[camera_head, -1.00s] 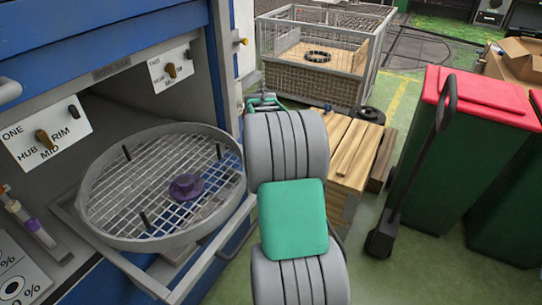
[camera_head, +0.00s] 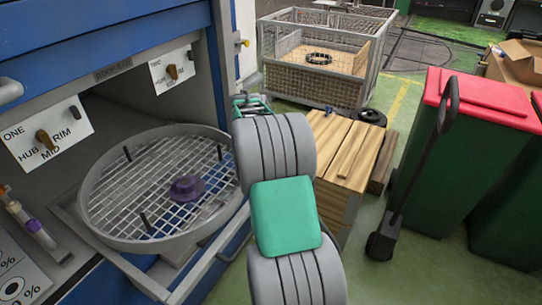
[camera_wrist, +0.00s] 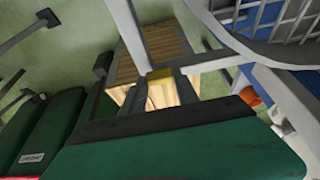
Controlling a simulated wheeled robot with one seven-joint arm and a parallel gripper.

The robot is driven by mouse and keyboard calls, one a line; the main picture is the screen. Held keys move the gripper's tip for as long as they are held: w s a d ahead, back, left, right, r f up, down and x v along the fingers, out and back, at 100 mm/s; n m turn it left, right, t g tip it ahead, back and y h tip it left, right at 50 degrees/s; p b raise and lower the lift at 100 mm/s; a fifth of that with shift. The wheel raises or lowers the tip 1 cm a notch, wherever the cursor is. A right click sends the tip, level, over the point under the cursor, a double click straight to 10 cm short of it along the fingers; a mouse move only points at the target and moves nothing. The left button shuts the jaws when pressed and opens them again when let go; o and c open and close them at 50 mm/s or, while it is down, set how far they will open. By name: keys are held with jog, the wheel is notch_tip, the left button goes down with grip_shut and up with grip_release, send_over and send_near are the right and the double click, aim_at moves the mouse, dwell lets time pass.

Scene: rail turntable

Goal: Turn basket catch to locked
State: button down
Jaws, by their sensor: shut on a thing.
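The round mesh basket (camera_head: 105,222) with a purple hub (camera_head: 187,188) sits on a pulled-out grey frame (camera_head: 155,282) at the left of the head view. Part of its mesh shows at the upper right of the wrist view (camera_wrist: 265,20). My gripper (camera_wrist: 162,80) is shut on a small yellow piece (camera_wrist: 160,75) beside the grey frame bars, seemingly the catch handle. In the head view my arm hides the gripper's jaws and the catch, so the catch's position cannot be read.
A panel reading ONE, HUB, MID, RIM (camera_head: 47,133) has a brown knob, and a second panel (camera_head: 172,70) stands farther back. A wooden crate (camera_head: 345,155) lies behind my arm. Green bins with red lids (camera_head: 485,165) and a black-handled tool (camera_head: 410,180) stand right.

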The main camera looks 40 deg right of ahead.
jog(key=c, duration=0.9)
grip_release()
jog(key=v, duration=0.8)
